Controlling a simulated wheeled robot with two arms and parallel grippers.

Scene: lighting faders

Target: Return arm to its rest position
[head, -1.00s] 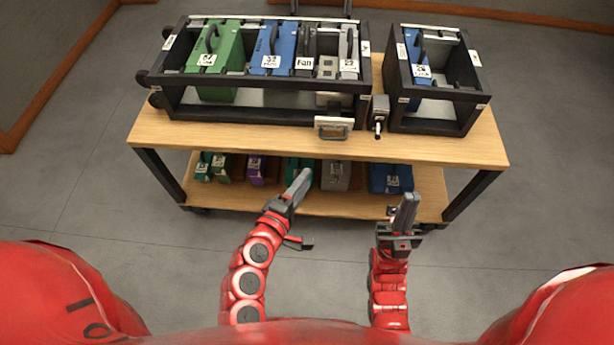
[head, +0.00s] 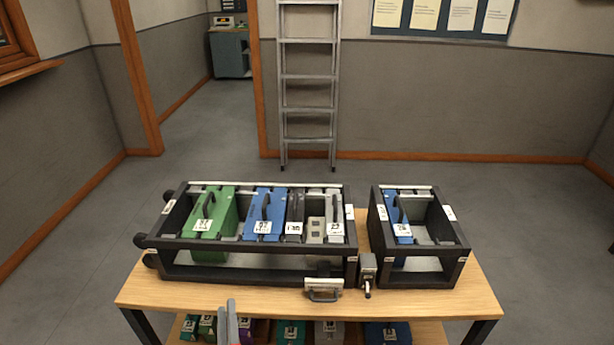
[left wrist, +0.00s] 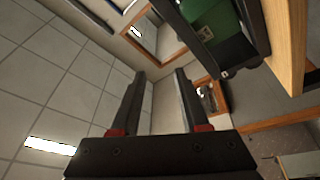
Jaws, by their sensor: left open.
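My left gripper (head: 228,308) shows at the bottom edge of the head view, in front of the cart, with only its grey fingers and a bit of red visible. In the left wrist view its two dark fingers (left wrist: 160,74) stand apart with nothing between them. The rest of my left arm is hidden below the head view. My right gripper is in neither current view.
A wooden-topped cart (head: 225,297) carries a large black rack (head: 270,245) with green, blue and grey modules, and a smaller rack (head: 460,262) with a blue module (head: 398,225). More modules sit on the lower shelf. A ladder (head: 307,95) leans behind.

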